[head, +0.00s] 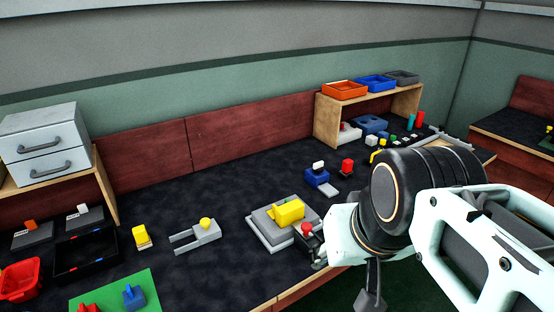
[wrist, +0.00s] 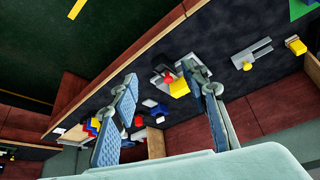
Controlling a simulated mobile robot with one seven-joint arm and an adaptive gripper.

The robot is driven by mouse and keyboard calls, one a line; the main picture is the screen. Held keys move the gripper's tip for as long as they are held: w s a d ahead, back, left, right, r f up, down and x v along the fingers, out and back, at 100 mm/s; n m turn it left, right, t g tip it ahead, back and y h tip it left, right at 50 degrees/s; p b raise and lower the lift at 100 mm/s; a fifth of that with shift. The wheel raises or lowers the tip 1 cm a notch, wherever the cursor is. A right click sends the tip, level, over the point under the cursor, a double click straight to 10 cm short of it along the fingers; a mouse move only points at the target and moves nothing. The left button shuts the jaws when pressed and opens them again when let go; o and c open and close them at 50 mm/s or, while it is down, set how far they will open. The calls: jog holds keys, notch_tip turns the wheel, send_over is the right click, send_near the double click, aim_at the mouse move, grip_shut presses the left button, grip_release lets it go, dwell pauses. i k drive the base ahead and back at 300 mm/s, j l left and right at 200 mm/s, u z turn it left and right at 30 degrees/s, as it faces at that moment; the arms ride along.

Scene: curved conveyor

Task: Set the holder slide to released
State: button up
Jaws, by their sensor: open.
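A grey holder plate (head: 262,232) lies near the front edge of the bench with a yellow block (head: 288,211) on it. A red knob (head: 306,229) on a dark part sits at the holder's right front side, seemingly the slide; its exact setting cannot be told. In the wrist view, the yellow block (wrist: 179,88) and red knob (wrist: 168,78) show between the fingers, beyond them. My gripper (wrist: 168,86) is open and empty, apart from the holder. In the head view my gripper (head: 345,280) is at the holder's right, partly hidden by my wrist.
A grey forked piece with a yellow knob (head: 205,224) lies left of the holder. A blue fixture (head: 317,178) and a red-topped piece (head: 347,167) stand behind it. A wooden shelf (head: 372,98) with trays is at the back right.

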aim_at(305, 229)
jog(key=i+l+u, duration=0.3)
jog(key=l, duration=0.25)
jog(key=i+l+z, duration=0.1)
jog(key=i+l, duration=0.15)
jog(key=k+j+u, duration=0.1)
jog(key=j, duration=0.25)
jog(key=k, duration=0.1)
